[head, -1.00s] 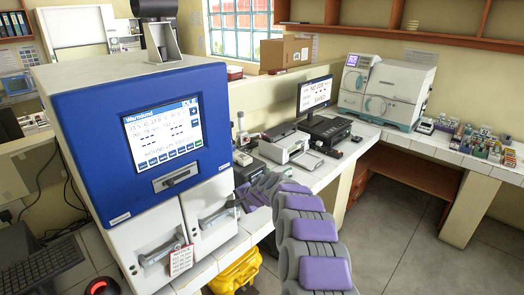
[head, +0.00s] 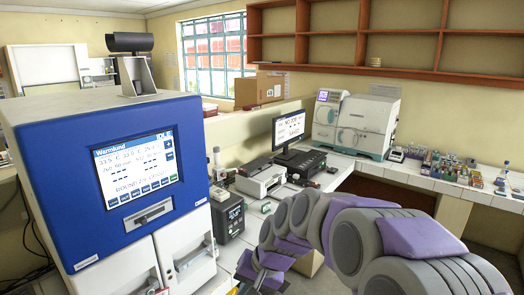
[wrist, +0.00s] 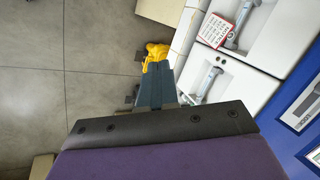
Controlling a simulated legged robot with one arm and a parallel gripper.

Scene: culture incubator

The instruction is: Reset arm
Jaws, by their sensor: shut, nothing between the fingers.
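My gripper (wrist: 154,86) shows in the wrist view with its dark fingers together and nothing between them. It points past the white drawers of the blue and white incubator, apart from their handles as far as I can tell. In the head view my purple and grey arm (head: 350,235) is folded at the lower right, and the gripper's fingertips are hard to make out. The incubator (head: 130,185) stands at the left with its screen lit. Its white drawer fronts show in the wrist view (wrist: 276,48), with bar handles and a red and white notice tag (wrist: 216,30).
A yellow object (wrist: 156,52) lies low beside the incubator. A small dark device (head: 229,217), a printer (head: 260,180) and a monitor (head: 289,127) stand along the bench. A white machine (head: 355,125) and several bottles are at the back right. Grey floor (wrist: 70,60) is open.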

